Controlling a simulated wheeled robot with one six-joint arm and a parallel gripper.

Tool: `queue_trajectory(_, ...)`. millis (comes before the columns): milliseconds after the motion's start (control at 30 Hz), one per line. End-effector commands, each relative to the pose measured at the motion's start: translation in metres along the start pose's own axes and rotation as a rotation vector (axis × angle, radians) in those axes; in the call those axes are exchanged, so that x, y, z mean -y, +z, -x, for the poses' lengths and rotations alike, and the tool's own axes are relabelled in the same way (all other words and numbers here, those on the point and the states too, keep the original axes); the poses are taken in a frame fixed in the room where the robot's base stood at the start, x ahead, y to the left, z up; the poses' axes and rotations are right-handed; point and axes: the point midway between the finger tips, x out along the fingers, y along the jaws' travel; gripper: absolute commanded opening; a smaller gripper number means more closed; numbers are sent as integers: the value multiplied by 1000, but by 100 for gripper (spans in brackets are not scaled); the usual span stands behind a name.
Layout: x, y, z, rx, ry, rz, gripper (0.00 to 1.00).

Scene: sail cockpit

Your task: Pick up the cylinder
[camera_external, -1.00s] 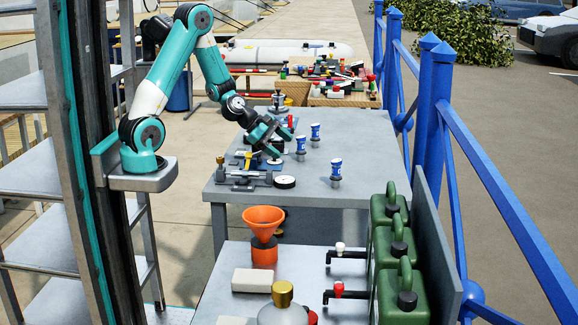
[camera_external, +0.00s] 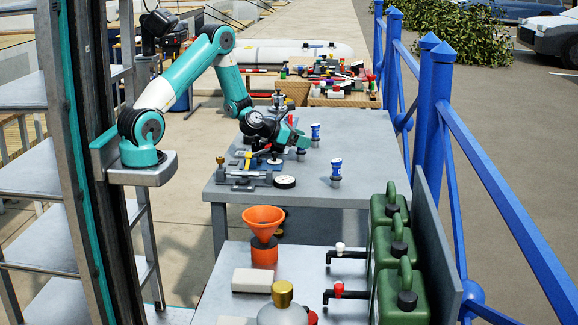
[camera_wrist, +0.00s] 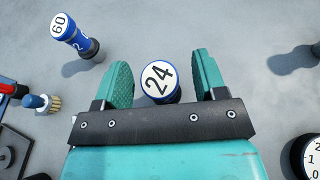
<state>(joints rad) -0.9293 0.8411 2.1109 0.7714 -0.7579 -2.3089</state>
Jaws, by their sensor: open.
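The cylinder (camera_wrist: 161,79) is blue with a white top marked 24. In the wrist view it stands between my two teal fingers, with a gap on each side. My gripper (camera_wrist: 161,66) is open and points down over it. In the external view my gripper (camera_external: 295,138) is over the grey table and hides most of the middle cylinder, whose grey lower end (camera_external: 300,156) shows below it. A second blue cylinder, marked 60 (camera_wrist: 70,35), stands at upper left in the wrist view. Other blue and white cylinders stand behind (camera_external: 315,135) and in front (camera_external: 336,172) of my gripper.
A round gauge (camera_external: 285,182) and a metal clamp-like fixture (camera_external: 242,180) lie at the table's near left. A brush-like tool (camera_wrist: 42,103) is at left in the wrist view. An orange funnel (camera_external: 263,222) and green canisters (camera_external: 390,205) stand on the nearer bench. The table's right side is mostly clear.

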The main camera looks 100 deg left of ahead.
Motion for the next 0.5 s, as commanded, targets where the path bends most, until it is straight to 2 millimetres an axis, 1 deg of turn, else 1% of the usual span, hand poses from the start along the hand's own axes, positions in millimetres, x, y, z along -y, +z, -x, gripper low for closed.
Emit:
queue_trajectory(233,0,0,-2,-1,0,-1,65)
queue_trajectory(267,0,0,-2,-1,0,-1,60)
queue_trajectory(300,0,0,-2,-1,0,-1,51)
queue_trajectory(367,0,0,-2,-1,0,-1,37)
queue_trajectory(400,0,0,-2,-1,0,-1,28)
queue_trajectory(500,0,0,-2,-1,0,-1,8)
